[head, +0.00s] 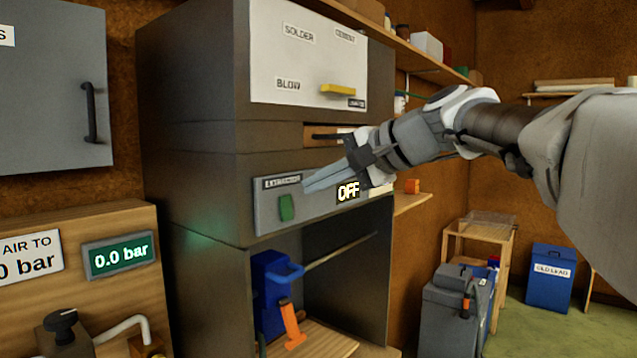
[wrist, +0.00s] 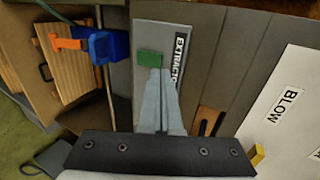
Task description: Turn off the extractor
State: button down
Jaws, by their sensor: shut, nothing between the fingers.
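The extractor panel (head: 265,220) is a grey plate on the front of a dark cabinet, labelled EXTRACTOR. It has a green switch (head: 287,207) at its left and a display (head: 348,191) that reads OFF. My gripper (head: 306,186) is shut and empty, its fingertips in front of the panel just right of the switch. In the wrist view, the fingertips (wrist: 155,72) overlap the lower edge of the green switch (wrist: 149,58). I cannot tell whether they touch it.
Above the panel are a drawer and a white board (head: 308,60) with a yellow handle. Below, an open bay holds a blue tool (head: 268,290) with an orange part. A gauge panel (head: 118,254) reading 0.0 bar is at left.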

jog(key=s+d+r, duration=0.4)
jog(key=d+r, duration=0.2)
jog(key=shift+s, duration=0.3)
